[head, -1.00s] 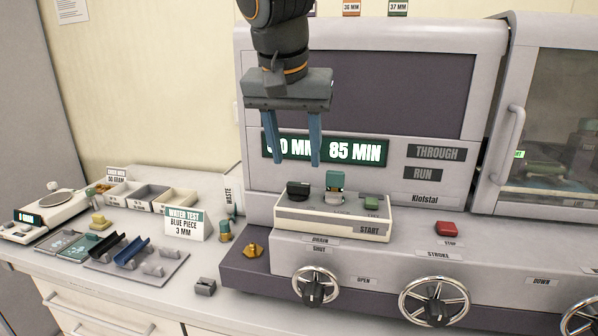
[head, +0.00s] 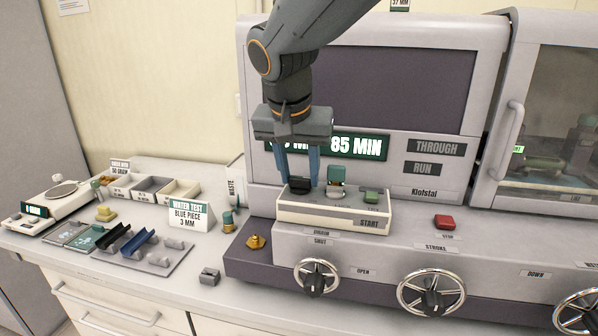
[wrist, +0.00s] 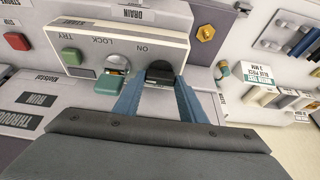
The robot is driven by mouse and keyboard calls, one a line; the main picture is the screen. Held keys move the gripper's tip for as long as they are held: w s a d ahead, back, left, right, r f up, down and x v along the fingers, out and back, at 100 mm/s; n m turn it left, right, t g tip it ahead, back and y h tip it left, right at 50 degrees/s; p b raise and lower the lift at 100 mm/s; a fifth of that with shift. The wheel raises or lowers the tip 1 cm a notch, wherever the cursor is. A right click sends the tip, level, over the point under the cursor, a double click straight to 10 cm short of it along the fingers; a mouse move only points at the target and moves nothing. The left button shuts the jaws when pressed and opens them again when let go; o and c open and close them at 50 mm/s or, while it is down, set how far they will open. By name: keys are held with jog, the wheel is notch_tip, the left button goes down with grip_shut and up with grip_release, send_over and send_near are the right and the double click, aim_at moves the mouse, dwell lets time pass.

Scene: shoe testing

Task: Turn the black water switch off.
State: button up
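The black switch (head: 299,183) is at the left end of a cream control box. In the wrist view the black switch (wrist: 159,70) shows between my fingertips, close to the ON label. My gripper (head: 299,182) is lowered over it, with one blue finger on each side. In the wrist view my gripper (wrist: 161,82) has its fingers apart, close beside the switch; I cannot tell whether they touch it. The lower part of the switch is partly hidden.
A green-topped switch (head: 336,176) stands just right of my right finger, near the LOCK label. A green button (head: 371,196) is further right on the cream box (head: 330,217). A red button (head: 444,222) and crank wheels lie beyond. A brass hex knob (head: 256,242) is at the left.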

jog(key=shift+n, duration=0.4)
jog(key=shift+c, duration=0.4)
jog(key=n+y, duration=0.1)
jog(key=n, duration=0.1)
jog(key=n+p, duration=0.1)
jog(key=shift+d+r+n+y, duration=0.1)
jog(key=shift+d+n+y, duration=0.1)
jog(key=shift+n+y, duration=0.2)
jog(key=n, duration=0.2)
jog(key=n+y, duration=0.1)
jog(key=n, duration=0.1)
jog(key=shift+w+d+n+g+y, duration=0.1)
jog(key=shift+w+n+g+y, duration=0.1)
jog(key=shift+n+g+y, duration=0.15)
jog(key=n+g+b, duration=0.1)
jog(key=n+b, duration=0.1)
jog(key=n+y+b, duration=0.1)
jog(key=n+b, duration=0.1)
jog(key=n, duration=0.1)
jog(key=shift+w+d+g+b, duration=0.1)
jog(key=shift+w+g+b, duration=0.05)
jog(key=shift+g+b, duration=0.2)
jog(key=shift+n+g+y+b, duration=0.35)
jog(key=shift+n+g+b, duration=0.4)
jog(key=shift+n, duration=1)
jog(key=o, duration=0.8)
